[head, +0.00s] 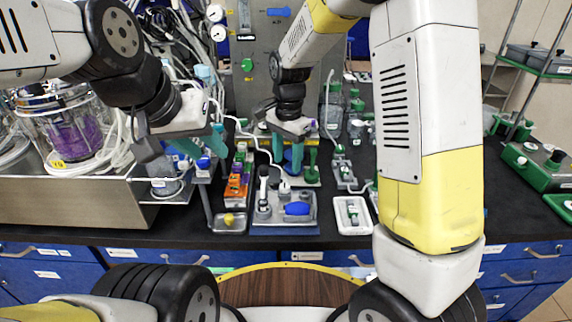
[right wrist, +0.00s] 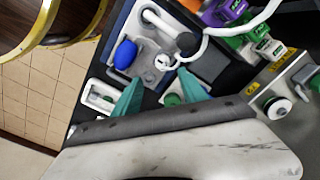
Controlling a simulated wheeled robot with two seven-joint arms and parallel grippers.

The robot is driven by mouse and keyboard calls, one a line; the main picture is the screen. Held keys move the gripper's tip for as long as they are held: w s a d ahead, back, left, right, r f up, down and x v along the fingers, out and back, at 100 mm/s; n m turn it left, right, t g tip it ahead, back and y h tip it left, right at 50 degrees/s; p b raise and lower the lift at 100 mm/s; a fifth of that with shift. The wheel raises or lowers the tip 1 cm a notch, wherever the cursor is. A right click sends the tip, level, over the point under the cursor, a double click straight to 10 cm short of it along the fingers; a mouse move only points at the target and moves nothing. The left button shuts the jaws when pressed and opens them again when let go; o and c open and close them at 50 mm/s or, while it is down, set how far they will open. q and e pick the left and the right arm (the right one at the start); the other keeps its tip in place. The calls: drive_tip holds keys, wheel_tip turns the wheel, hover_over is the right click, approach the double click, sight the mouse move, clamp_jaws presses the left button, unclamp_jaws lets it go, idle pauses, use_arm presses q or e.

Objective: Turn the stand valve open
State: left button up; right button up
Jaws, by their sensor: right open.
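A green upright handle (head: 311,160) on a small pale base stands just right of my right gripper (head: 287,166) in the head view; it looks like the stand valve, though I cannot be sure. In the right wrist view, a round green knob (right wrist: 172,99) on a pale plate shows between the teal fingers of my right gripper (right wrist: 162,88). I cannot tell whether it is the same part. The right fingers are apart, with nothing seen clamped. My left gripper (head: 205,150) is at the left, its fingers apart beside a steel tray.
A grey tray with a blue bulb (head: 297,208) lies in front of my right gripper and also shows in the right wrist view (right wrist: 125,55). A white tray (head: 352,228) lies to its right. A glass vessel with purple liquid (head: 75,138) stands left. White tubing crosses near my right fingers.

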sight(285, 185)
drive_tip(key=shift+w+a+f, duration=0.15)
drive_tip(key=shift+w+f, duration=0.05)
drive_tip(key=shift+f, duration=0.2)
drive_tip(key=shift+w+a+f, duration=0.15)
drive_tip(key=shift+f, duration=0.25)
wheel_tip(285, 185, down, 7)
drive_tip(key=shift+f, duration=0.15)
clamp_jaws()
